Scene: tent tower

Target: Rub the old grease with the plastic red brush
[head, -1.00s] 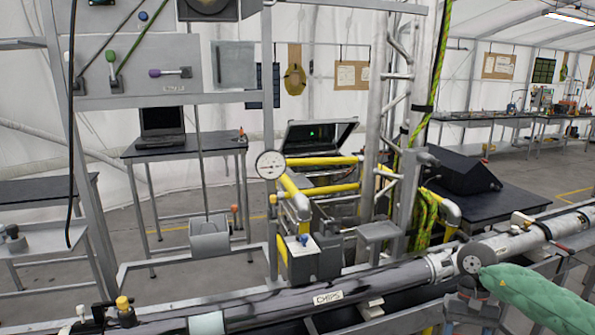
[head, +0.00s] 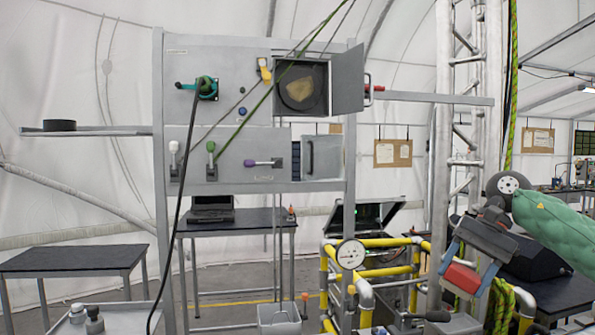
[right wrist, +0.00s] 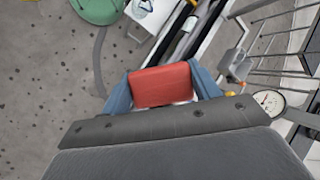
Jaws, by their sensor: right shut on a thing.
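My right gripper (head: 466,268) is raised at the right of the head view, in front of the yellow-railed frame. It is shut on a red block-like piece, seemingly the red brush (head: 460,278). In the right wrist view the red brush (right wrist: 160,85) sits between the two blue fingers (right wrist: 160,92); a thin pale strip shows along its near edge, and bristles cannot be made out. A tan patch, possibly the old grease (head: 300,89), is on a dark round surface inside an open box on the upper panel, left of and above the gripper. My left gripper is out of view.
A grey bar (head: 430,98) sticks out right of the panel. A black hose (head: 178,200) and green cords cross the panel. A pressure gauge (head: 350,254) stands below.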

